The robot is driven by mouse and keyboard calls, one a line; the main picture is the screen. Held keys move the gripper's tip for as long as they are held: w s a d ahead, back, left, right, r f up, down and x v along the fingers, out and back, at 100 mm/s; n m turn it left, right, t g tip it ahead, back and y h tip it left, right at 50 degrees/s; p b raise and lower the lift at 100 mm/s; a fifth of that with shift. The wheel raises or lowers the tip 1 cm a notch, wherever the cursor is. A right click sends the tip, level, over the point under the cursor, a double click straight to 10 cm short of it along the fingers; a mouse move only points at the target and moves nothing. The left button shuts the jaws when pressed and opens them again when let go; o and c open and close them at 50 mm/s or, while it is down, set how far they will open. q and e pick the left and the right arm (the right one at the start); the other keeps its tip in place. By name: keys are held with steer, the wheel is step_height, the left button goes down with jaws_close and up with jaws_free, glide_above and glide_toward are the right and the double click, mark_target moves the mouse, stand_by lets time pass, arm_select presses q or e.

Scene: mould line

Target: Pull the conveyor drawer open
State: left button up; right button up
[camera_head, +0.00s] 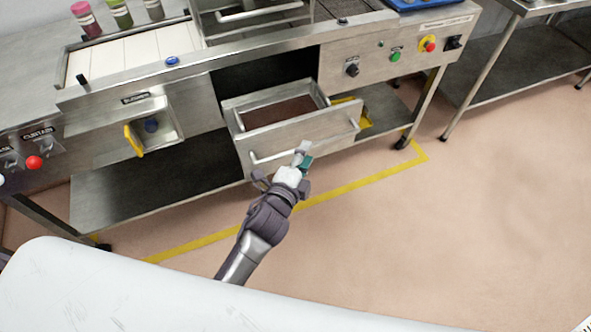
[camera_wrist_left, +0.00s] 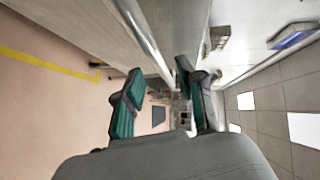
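The steel drawer (camera_head: 296,138) under the conveyor line stands pulled out, and its open top shows a brown inside. Its long bar handle (camera_head: 335,137) runs across the front and also shows in the left wrist view (camera_wrist_left: 146,38). My left gripper (camera_head: 304,156) is at the middle of the handle, in front of the drawer face. In the left wrist view its two teal-padded fingers (camera_wrist_left: 158,95) are spread apart, with the bar running between them in the picture. Whether either finger touches the bar is unclear. My right gripper is not in view.
Control knobs and a red button (camera_head: 429,44) are at the right. A steel side table (camera_head: 520,55) stands far right. The floor in front, with a yellow line (camera_head: 345,189), is clear.

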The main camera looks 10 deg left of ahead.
arm_select(q)
steer(key=v, duration=0.7)
steer(key=shift+s, duration=0.35)
steer(key=s+a+f+n+g, duration=0.1)
steer(key=s+f+n+g, duration=0.15)
steer(key=f, duration=0.65)
steer(key=s+a+f+n+g+y, duration=0.15)
steer(key=s+f, duration=0.25)
steer(key=f, duration=0.6)
steer(key=s+a+f+n+g, duration=0.2)
steer(key=s+f+n+g, duration=0.1)
steer(key=f, duration=0.6)
steer(key=s+a+f+n+g, duration=0.2)
steer(key=s+f, duration=0.4)
steer(key=s, duration=0.3)
steer(key=s+a+f+n+g+y, duration=0.1)
steer(key=s+a+f+n+g, duration=0.2)
steer(key=s+f, duration=0.3)
steer(key=s+a+f+n+g+y, duration=0.1)
steer(key=s+a+f+n+g, duration=0.2)
steer(key=s+f, duration=0.4)
steer(key=s+a+n, duration=0.1)
steer(key=s+a, duration=0.1)
steer(key=s, duration=0.3)
steer(key=shift+s, duration=0.35)
